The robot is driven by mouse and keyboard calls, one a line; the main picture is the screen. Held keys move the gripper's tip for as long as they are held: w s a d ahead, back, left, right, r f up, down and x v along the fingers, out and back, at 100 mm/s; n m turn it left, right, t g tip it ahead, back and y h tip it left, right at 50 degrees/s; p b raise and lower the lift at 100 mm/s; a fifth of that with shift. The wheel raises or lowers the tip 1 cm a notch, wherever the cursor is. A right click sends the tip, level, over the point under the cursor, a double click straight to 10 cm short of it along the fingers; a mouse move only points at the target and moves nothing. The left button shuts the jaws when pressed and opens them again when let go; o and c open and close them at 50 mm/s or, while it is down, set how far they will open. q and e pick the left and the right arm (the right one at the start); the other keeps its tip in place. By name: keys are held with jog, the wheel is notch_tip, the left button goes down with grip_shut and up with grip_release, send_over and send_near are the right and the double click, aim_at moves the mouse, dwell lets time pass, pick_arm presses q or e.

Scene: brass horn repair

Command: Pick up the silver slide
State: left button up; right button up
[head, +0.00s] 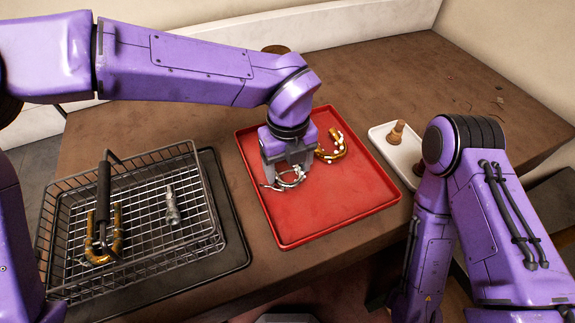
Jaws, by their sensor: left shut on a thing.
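The silver slide (291,179) is a curved silver piece at the upper left part of the red tray (320,220). My left gripper (286,175) points down over the tray and is shut on the silver slide. The gripper covers part of the slide, and I cannot tell whether the slide still touches the tray. My right arm is at the right of the head view, but its gripper is out of view.
A brass slide with white parts (330,150) lies in the red tray close to my left gripper. A wire basket (190,237) at left holds a gold U-shaped piece (118,235) and a silver part (172,205). A white tray (393,150) holds a tan piece (398,131).

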pick_arm(q)
notch_tip(320, 180, up, 4)
jog(key=shift+f+p, duration=0.1)
jog(key=shift+p, duration=1.1)
jog(key=s+a+r+p, duration=0.1)
jog(key=s+a+r, duration=0.2)
jog(key=s, duration=0.3)
jog(key=s+a+r+p, duration=0.2)
jog(key=s+a+r, duration=0.2)
jog(key=s+r, duration=0.1)
jog(key=shift+s+r, duration=0.4)
jog(key=shift+s, duration=0.15)
